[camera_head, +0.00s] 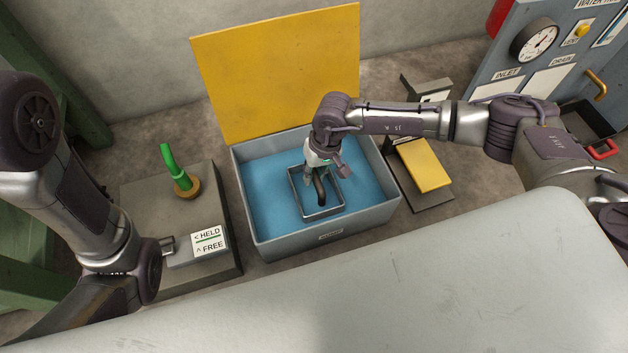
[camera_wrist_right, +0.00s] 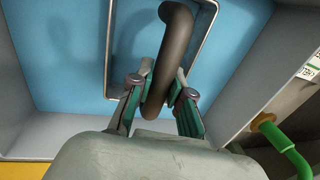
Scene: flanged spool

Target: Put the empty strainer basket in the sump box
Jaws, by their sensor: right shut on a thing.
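The strainer basket (camera_head: 341,210) is a dark square frame with a thick dark curved handle (camera_wrist_right: 172,55). My right gripper (camera_head: 322,178) is shut on that handle, with a finger on each side of it in the right wrist view (camera_wrist_right: 162,90). The basket is within the opening of the sump box (camera_head: 370,217), a grey box with a blue inside. Blue shows through the basket frame, and nothing lies in it. I cannot tell whether the basket touches the box floor. My left arm shows at the left, but its gripper is out of view.
The box's yellow lid (camera_head: 278,75) stands open at the back. A green lever (camera_head: 170,160) on a grey block is left of the box, by a HELD/FREE sign (camera_head: 209,241). A yellow pedal-like plate (camera_head: 425,165) is to the right. A pale surface (camera_head: 400,290) fills the front.

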